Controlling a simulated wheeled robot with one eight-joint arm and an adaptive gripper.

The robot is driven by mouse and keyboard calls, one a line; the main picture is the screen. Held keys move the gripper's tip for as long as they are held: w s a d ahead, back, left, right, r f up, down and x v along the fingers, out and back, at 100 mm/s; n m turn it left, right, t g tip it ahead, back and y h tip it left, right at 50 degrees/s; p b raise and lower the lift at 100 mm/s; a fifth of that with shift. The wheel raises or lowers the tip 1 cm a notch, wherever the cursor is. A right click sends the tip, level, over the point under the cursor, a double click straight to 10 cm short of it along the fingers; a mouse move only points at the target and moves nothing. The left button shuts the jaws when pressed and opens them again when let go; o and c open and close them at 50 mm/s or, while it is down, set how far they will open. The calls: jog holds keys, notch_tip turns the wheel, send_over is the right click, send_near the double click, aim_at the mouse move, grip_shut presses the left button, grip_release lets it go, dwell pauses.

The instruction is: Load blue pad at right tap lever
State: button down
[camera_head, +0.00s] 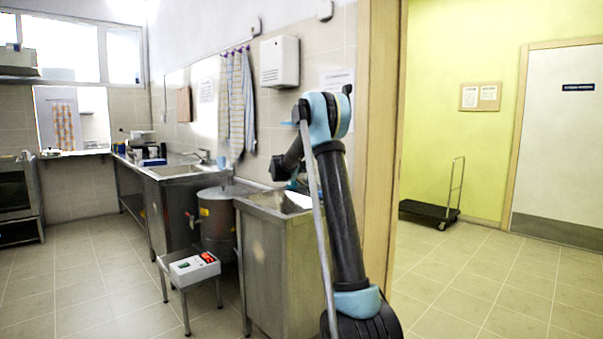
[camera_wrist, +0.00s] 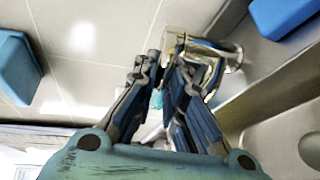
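My gripper (camera_wrist: 166,56) shows in the wrist view with its two fingers apart by a narrow gap. Nothing is clearly held between them. A chrome tap (camera_wrist: 228,56) is just right of the fingertips, very close to the right one; I cannot tell if they touch. Its lever cannot be told apart clearly. A blue block-like thing (camera_wrist: 18,76) is at the left edge, and another blue thing (camera_wrist: 285,14) is at the upper right; I cannot tell which is the pad. In the head view, my arm hides most of the gripper, above the near steel sink (camera_head: 285,204).
A large steel pot (camera_head: 217,222) stands left of the near sink. A low stool (camera_head: 196,283) with a white-and-red box (camera_head: 194,267) is in front. A door frame (camera_head: 379,140) is close right of my arm. A trolley (camera_head: 430,212) stands beyond. The floor at left is clear.

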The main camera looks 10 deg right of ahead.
jog(key=shift+w+d+r, duration=0.1)
jog(key=shift+w+r, duration=0.05)
jog(key=shift+r, duration=0.2)
jog(key=c, duration=1.6)
grip_release()
jog(key=shift+c, duration=0.2)
jog(key=v, duration=1.2)
jog(key=shift+f, duration=0.1)
